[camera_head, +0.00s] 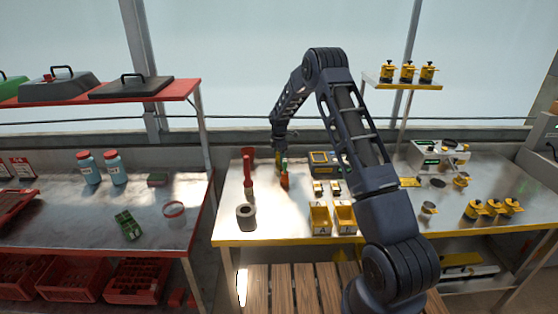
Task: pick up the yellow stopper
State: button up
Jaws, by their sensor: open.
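My gripper (279,158) hangs at the end of my arm over the left part of the yellow-edged table (285,240). It points down and is small in view. A small orange piece with a greenish-yellow top (284,177) stands just below and beside it; I cannot tell whether they touch. Small yellow pieces (318,188) lie on the table to the right, behind two yellow bins (320,219). Which of these is the yellow stopper is too small to tell.
A red upright tool (248,172) and a grey-white cylinder (246,216) stand left of my gripper. A yellow-framed device (323,162) is behind. Yellow-topped containers (491,209) stand at the right. A red-edged bench (90,255) stands left, across a gap.

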jog(key=shift+f, duration=0.4)
jog(key=c, duration=1.1)
jog(key=shift+r, duration=0.15)
